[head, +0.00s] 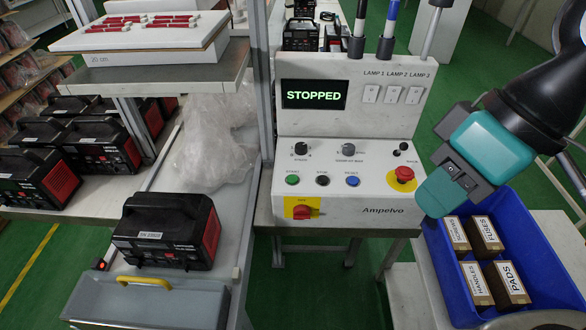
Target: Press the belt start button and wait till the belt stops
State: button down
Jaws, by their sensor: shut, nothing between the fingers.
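A white control panel (335,208) marked Ampelvo stands in the centre, its display (314,94) reading STOPPED in green. A green button (292,180), a black button (322,180) and a blue button (352,181) sit in a row on its sloped face; their labels are too small to read surely. A red mushroom button (403,175) on yellow is at the right. My gripper (436,194), teal and dark, is shut and empty beside the panel's right edge, apart from the row. Its fingertips are not clear. A black power station (165,230) stands at lower left on the pale conveyor line.
A blue crate (540,236) with several labelled boxes stands right of the panel. A red rotary switch (302,212), two knobs and three lamp switches are also on the panel. Left are a shelf with red-and-white items (140,22), plastic film (208,135) and more power stations.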

jog(key=n+t+y+p, duration=0.2)
jog(key=n+t+p, duration=0.1)
jog(key=n+t, duration=0.55)
send_over(291, 180)
notch_tip(291, 180, down, 15)
jog(key=n+g, duration=0.1)
jog(key=shift+f+n+g, duration=0.15)
jog(key=shift+n+g, duration=0.1)
jog(key=shift+f+b, duration=2.8)
jog(key=shift+f, duration=1.6)
jog(key=shift+f+b, duration=0.4)
jog(key=shift+b, duration=0.1)
